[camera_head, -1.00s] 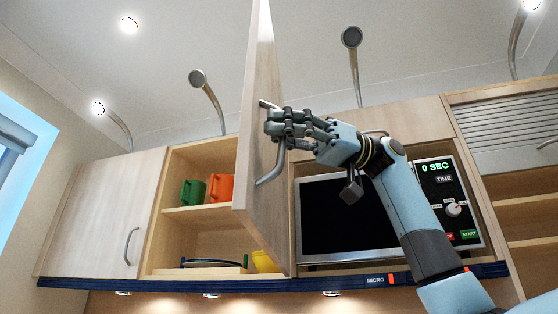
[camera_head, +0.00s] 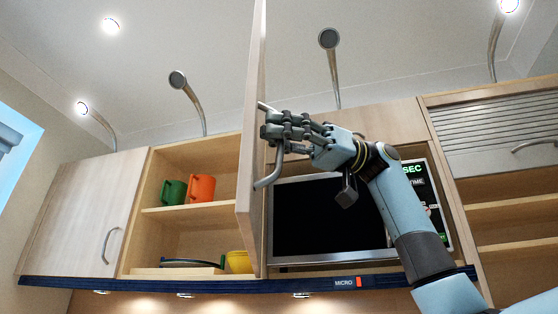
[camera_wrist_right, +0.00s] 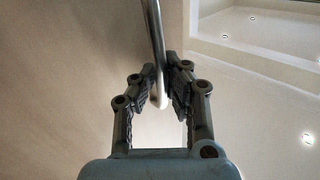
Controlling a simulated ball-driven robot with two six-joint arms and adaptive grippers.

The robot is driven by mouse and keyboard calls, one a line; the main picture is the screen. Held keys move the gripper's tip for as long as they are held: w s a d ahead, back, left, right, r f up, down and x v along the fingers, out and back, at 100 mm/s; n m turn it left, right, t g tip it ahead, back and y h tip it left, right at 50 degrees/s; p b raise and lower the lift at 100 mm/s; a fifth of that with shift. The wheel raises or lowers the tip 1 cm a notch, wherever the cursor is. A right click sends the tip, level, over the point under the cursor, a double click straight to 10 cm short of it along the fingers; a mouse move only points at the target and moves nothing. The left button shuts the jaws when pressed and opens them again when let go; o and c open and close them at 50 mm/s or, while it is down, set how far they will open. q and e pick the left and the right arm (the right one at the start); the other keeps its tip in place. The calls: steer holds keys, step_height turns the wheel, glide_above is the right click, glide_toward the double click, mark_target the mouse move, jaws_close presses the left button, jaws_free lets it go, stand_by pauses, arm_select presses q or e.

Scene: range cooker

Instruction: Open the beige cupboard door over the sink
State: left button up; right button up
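The beige cupboard door (camera_head: 252,150) stands swung out from the cupboard and shows almost edge-on in the head view. Its curved metal handle (camera_head: 270,181) is on the face toward the right. My right gripper (camera_head: 268,131) is at the upper part of this handle. In the right wrist view, the fingers (camera_wrist_right: 163,85) close in from both sides on the handle bar (camera_wrist_right: 154,40), with the door face at left. The open cupboard (camera_head: 190,152) shows its shelf and contents. My left gripper is not in view.
A green mug (camera_head: 174,192) and an orange mug (camera_head: 201,188) stand on the shelf. A yellow bowl (camera_head: 239,262) and plates (camera_head: 190,263) are below. A closed cupboard door (camera_head: 80,215) is at left, a microwave (camera_head: 325,220) at right. Lamps on curved stems (camera_head: 178,80) rise above.

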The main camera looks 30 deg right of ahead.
steer(key=shift+o, duration=1)
steer(key=shift+w+f, duration=0.1)
steer(key=shift+w, duration=0.05)
steer(key=shift+d, duration=0.2)
steer(key=s+d, duration=0.1)
steer(key=d, duration=1)
steer(key=shift+s+d, duration=0.15)
steer(key=shift+d, duration=0.2)
steer(key=shift+f, duration=0.1)
